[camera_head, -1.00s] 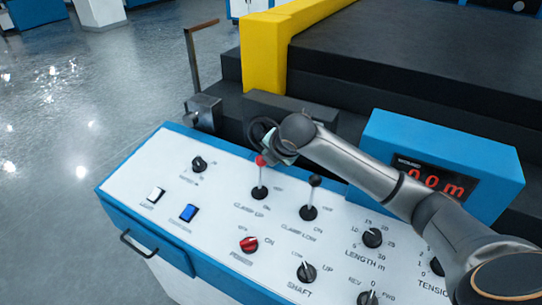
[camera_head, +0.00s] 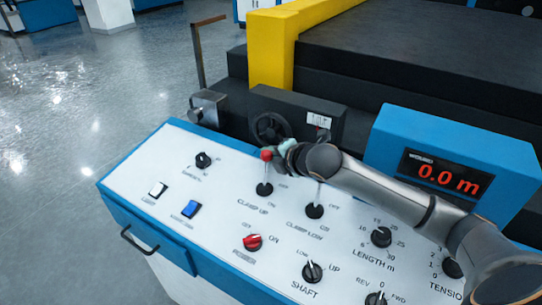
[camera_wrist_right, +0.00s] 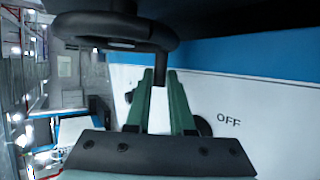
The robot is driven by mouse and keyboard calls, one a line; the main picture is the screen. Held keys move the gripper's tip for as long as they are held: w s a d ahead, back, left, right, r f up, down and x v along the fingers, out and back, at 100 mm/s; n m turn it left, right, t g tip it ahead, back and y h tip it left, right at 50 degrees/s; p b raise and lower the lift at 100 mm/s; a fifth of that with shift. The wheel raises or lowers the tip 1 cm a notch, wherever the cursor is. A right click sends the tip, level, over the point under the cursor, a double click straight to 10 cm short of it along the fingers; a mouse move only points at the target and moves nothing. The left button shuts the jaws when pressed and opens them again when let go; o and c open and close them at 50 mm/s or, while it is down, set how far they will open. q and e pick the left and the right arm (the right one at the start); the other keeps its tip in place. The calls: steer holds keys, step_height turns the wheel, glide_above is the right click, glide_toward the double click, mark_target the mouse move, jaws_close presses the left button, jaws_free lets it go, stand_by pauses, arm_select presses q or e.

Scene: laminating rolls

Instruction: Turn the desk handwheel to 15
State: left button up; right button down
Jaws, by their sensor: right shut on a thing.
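The desk handwheel (camera_head: 270,128) is a small dark wheel on the front of a black box behind the control desk. In the right wrist view its dark rim (camera_wrist_right: 110,35) fills the upper left, and a dark handle peg (camera_wrist_right: 159,70) reaches down from it. My right gripper (camera_head: 284,148) is at the wheel's lower right, close to the red lever knob. In the wrist view its green fingers (camera_wrist_right: 160,78) are shut on the handle peg near their tips. A small white scale (camera_head: 319,120) right of the wheel is too small to read. My left gripper is not in view.
The red-knobbed clamp lever (camera_head: 266,155) stands close beside my gripper; my arm partly hides a second lever. A blue display box (camera_head: 440,165) reading 0.0 m stands at right. Knobs and switches cover the white desk panel (camera_head: 215,220). A yellow post (camera_head: 270,50) rises behind.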

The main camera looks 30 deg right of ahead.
steer(key=c, duration=0.8)
jaws_free()
steer(key=shift+r, duration=0.1)
